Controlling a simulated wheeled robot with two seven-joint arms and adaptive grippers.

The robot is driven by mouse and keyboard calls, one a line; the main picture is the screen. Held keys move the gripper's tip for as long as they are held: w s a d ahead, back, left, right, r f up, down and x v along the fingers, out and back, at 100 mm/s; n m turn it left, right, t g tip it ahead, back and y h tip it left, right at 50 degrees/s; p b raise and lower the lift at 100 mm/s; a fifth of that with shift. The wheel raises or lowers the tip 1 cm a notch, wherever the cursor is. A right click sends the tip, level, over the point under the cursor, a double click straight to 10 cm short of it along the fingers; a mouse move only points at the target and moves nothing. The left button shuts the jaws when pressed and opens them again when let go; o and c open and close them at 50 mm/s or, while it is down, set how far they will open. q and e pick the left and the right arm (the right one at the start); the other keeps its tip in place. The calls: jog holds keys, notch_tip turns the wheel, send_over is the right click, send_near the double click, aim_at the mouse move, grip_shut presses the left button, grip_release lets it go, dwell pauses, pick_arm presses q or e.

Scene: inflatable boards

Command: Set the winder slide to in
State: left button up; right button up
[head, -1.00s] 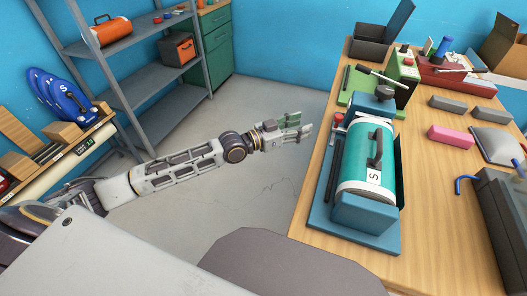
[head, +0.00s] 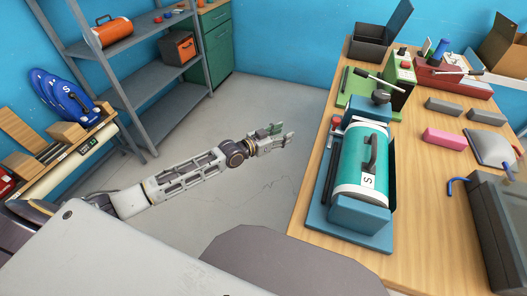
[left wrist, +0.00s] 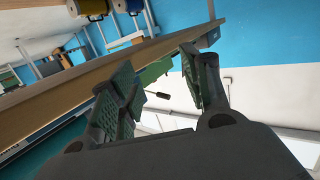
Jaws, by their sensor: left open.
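The winder appears to be the blue stand (head: 345,236) on the near left of the wooden table, with a teal roll (head: 352,165) marked S lying in it. My left gripper (head: 287,136) is open and empty, over the floor left of the table and apart from the stand. In the left wrist view its green-padded fingers (left wrist: 160,90) are spread, with the table edge beyond. My right gripper is not in view.
The wooden table (head: 428,210) also carries a green machine (head: 398,78), a red machine (head: 455,82), a pink block (head: 444,137), grey blocks and a dark case (head: 500,215). A grey shelf (head: 150,90) stands at the back left. Open floor lies between.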

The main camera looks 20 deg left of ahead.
pick_arm(q)
jog(key=s+a+f+n+g+y+p, duration=0.1)
jog(key=a+f+n+y+p, duration=0.1)
jog(key=a+f, duration=0.5)
jog(key=shift+f+y+p, duration=0.8)
jog(key=shift+f+p, duration=0.1)
jog(key=shift+f, duration=2)
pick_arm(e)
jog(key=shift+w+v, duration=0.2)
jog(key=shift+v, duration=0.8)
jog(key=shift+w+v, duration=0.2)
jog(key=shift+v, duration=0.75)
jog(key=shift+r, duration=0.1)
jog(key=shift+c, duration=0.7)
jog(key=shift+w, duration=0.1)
